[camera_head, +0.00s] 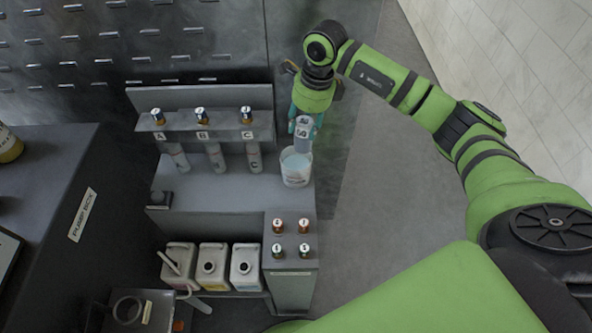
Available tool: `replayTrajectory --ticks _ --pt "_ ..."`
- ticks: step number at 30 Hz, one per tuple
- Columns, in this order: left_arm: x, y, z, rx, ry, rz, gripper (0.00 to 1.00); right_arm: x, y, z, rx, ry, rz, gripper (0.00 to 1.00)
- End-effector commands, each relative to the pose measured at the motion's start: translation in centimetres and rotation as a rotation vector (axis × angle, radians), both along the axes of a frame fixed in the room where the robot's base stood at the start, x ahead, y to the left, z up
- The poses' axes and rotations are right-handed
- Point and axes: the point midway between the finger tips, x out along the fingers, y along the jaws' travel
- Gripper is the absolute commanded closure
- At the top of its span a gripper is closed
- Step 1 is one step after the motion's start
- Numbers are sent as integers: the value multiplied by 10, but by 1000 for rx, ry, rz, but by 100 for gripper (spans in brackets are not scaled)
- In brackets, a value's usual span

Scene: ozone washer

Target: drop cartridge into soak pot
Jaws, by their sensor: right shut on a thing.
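A grey-white cartridge (303,130) with a dark label is in my right gripper (305,116), which is shut on it. The gripper has teal fingers and points down from the green wrist. I cannot tell whether that end is inside the rim. My left gripper does not show.
A rack panel (235,95) marked A, B and C holds several cylinders behind the bench (215,205). White jugs (213,266) stand on the lower front shelf. The floor (395,230) to the right is clear.

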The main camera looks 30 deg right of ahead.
Motion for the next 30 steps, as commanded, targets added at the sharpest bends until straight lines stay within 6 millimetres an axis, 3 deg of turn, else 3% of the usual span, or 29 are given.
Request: replayTrajectory --ticks 6,17,18,19,30 --pt "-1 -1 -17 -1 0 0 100 0 0 -28 1 1 0 92" --pt "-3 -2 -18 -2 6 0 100 0 0 -31 1 -1 1 92" --pt "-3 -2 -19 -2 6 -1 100 0 0 -31 1 -1 1 41" --pt "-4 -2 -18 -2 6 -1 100 0 0 -31 1 -1 1 30" --pt "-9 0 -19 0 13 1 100 0 0 -30 0 0 2 30"
